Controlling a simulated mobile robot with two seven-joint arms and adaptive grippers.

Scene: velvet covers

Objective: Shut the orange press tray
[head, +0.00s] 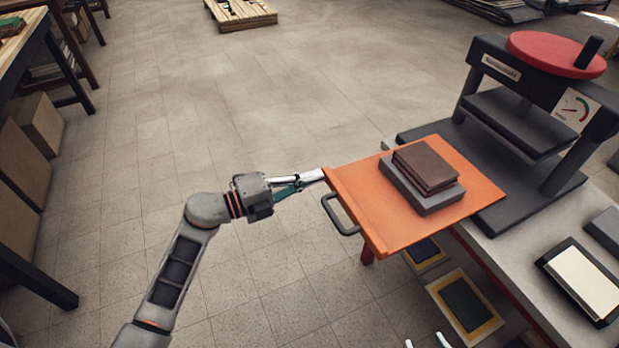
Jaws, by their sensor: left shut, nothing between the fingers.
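The orange press tray (363,206) sticks out to the left from the press (525,120), well clear of the press's plates. A dark handle (338,217) is on its outer left edge. A grey block (424,198) with brown books (427,165) on top rests on the tray. My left gripper (319,176) is shut and empty. Its fingertips are at the tray's outer left edge, above the handle; I cannot tell if they touch. Only the fingertips of my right gripper (425,341) show at the bottom edge, apart, below the tray.
The press has a red wheel (555,53) on top and stands on a grey bench (490,244). A dark-framed pale pad (583,279) lies on the bench at right. Framed panels (463,304) show below the tray. The floor left of the tray is clear.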

